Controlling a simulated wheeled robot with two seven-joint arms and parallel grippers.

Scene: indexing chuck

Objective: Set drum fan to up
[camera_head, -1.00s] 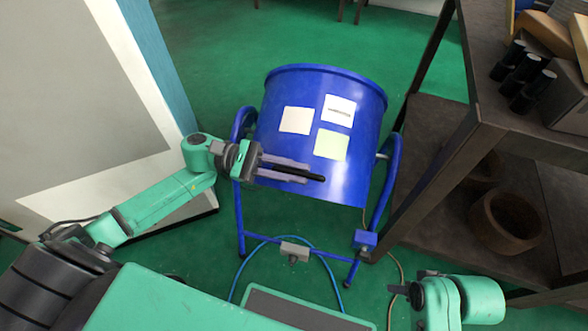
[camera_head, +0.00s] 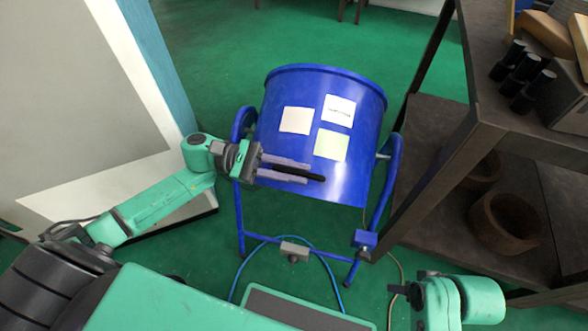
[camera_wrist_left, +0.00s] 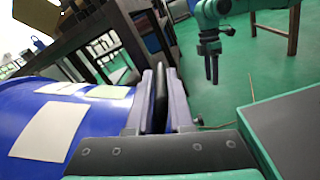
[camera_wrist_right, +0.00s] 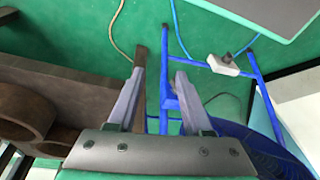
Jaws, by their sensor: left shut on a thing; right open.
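The drum fan (camera_head: 345,180) is a blue drum in a blue tubular stand (camera_head: 241,215), in the middle of the head view. Its round rim is at the top and pale labels are on its side. A black handle bar (camera_head: 312,177) lies at the drum's lower front. My left gripper (camera_head: 300,171) is shut on this bar; the left wrist view shows the bar (camera_wrist_left: 160,95) between its fingers (camera_wrist_left: 158,100). My right gripper (camera_head: 398,289) is open and empty, low and right of the stand. The right wrist view shows its fingers apart (camera_wrist_right: 158,85).
A dark metal shelf (camera_head: 425,175) with brown pots (camera_head: 505,222) stands close on the right. A white and grey panel (camera_head: 95,110) stands on the left. A small grey box (camera_head: 293,251) and blue cable are at the stand's crossbar. Green floor is open behind the drum.

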